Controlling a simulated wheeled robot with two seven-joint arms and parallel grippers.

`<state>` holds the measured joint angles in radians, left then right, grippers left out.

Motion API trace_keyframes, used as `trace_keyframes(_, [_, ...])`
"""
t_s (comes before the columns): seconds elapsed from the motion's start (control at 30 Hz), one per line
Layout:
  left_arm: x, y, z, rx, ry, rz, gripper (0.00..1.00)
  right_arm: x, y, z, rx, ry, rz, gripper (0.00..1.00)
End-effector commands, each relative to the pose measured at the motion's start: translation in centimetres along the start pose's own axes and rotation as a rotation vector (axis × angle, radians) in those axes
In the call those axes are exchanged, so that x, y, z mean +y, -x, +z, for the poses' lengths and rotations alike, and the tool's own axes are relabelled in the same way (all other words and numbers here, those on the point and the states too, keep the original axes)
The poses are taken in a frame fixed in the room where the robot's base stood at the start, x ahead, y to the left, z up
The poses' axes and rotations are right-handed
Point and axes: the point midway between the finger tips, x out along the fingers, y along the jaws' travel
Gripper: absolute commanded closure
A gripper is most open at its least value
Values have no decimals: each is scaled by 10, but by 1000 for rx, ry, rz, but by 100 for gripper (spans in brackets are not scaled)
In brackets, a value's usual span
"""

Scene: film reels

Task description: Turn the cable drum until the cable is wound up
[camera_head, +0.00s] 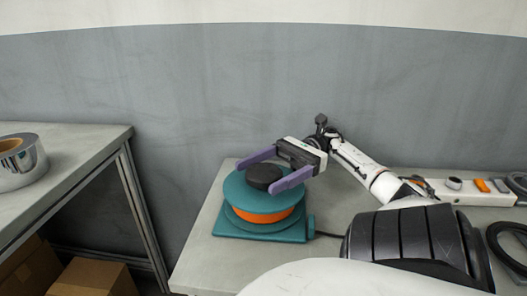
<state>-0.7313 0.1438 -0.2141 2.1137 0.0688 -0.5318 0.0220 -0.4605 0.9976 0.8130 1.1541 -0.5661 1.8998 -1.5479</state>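The cable drum (235,190) is a teal reel on a flat teal base, on the table right of centre. Orange winding (262,217) shows between its flanges. A black round knob (264,177) stands on its top. A short dark cable (328,235) leaves the base at the right and goes out of sight behind my arm. My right gripper (256,178) has its two purple fingers spread wide, one on the far side of the knob and one on the near right side. I cannot tell whether either finger touches the knob. My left gripper is not in view.
The grey table (205,237) also holds a pale strip (470,191) with small parts and a coiled black cable (510,250) at the right. A separate table (85,150) at the left carries a silver tape roll (28,170). Cardboard boxes (92,279) stand beneath it.

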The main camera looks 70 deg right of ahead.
Motion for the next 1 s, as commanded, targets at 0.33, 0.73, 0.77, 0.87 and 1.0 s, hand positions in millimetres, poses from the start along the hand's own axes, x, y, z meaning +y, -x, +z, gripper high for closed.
trace_keyframes(0.33, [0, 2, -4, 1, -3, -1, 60, 0, 0, 15, -1, 1, 1, 19])
trace_keyframes(0.73, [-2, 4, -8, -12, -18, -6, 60, 0, 0, 87, -1, 3, 0, 19])
trace_keyframes(0.77, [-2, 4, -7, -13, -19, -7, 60, 0, 0, 90, -1, 2, 0, 19])
trace_keyframes(0.87, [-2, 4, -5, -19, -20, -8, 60, 0, 0, 98, -1, 2, -1, 19])
trace_keyframes(1.0, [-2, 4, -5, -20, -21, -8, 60, 0, 0, 101, -1, -1, -1, 19])
